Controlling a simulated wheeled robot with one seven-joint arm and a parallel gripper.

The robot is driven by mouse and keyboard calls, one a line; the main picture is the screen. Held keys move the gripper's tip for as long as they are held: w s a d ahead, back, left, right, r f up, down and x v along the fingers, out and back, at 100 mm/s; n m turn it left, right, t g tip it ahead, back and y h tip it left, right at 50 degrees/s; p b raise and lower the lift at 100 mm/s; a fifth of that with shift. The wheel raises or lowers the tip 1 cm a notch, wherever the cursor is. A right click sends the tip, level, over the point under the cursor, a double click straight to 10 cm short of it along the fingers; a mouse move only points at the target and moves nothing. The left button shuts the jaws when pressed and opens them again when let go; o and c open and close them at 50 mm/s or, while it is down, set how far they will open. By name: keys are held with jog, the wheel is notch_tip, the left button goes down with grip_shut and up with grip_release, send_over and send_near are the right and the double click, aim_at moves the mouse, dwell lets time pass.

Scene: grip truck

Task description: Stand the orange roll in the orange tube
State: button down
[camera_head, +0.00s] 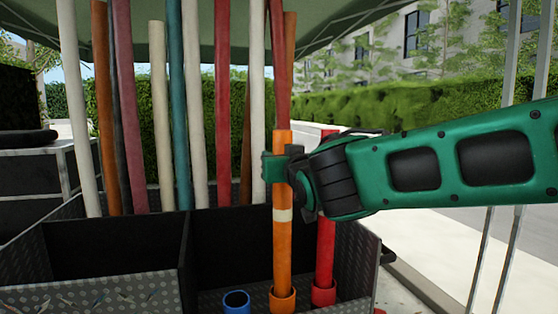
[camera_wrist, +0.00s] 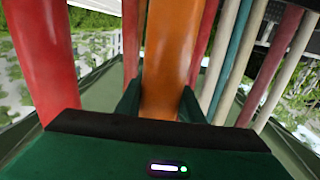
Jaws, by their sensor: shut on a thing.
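The orange roll (camera_head: 283,240) stands upright, with a pale band around its middle. Its lower end is inside the rim of the orange tube (camera_head: 282,300) at the bottom of the head view; how deep it sits is hidden. My gripper (camera_head: 278,168) is shut on the upper part of the roll, well above the tube. In the wrist view the orange roll (camera_wrist: 171,50) runs between the two green fingers of my gripper (camera_wrist: 160,103).
A red tube (camera_head: 323,294) holding a red roll (camera_head: 326,245) stands close on the right. An empty blue tube (camera_head: 237,302) stands on the left. Several tall rolls lean behind, including a teal one (camera_head: 177,100). A black divider (camera_head: 184,255) borders the compartment.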

jog(key=c, duration=1.1)
grip_release()
jog(key=v, duration=1)
jog(key=s+d+f+m+g+h, duration=0.1)
jog(key=d+f+m+g+h, duration=0.15)
jog(key=d+f, duration=0.55)
jog(key=s+d+f+m+g+h, duration=0.1)
jog(key=s+d+f+g+h, duration=0.3)
jog(key=d, duration=0.7)
jog(key=w+d+f+m+g+h, duration=0.1)
jog(key=d+f+m+g, duration=0.1)
jog(key=d+f, duration=0.65)
jog(key=s+d+f+m+g, duration=0.1)
jog(key=s+d+f+g, duration=0.15)
jog(key=s+d, duration=0.3)
jog(key=s+d+f+m+g, duration=0.1)
jog(key=s+d+f+g, duration=0.1)
jog(key=s+d+f, duration=0.3)
jog(key=s+f+g+y, duration=0.1)
jog(key=s, duration=0.4)
jog(key=s+f+m+g, duration=0.1)
jog(key=s+g, duration=0.1)
jog(key=s, duration=0.3)
jog(key=s+f+m+g+y, duration=0.1)
jog(key=s, duration=0.5)
jog(key=shift+d+f+g+y, duration=0.1)
jog(key=shift+f+g+y, duration=0.2)
jog(key=shift+f+y, duration=0.05)
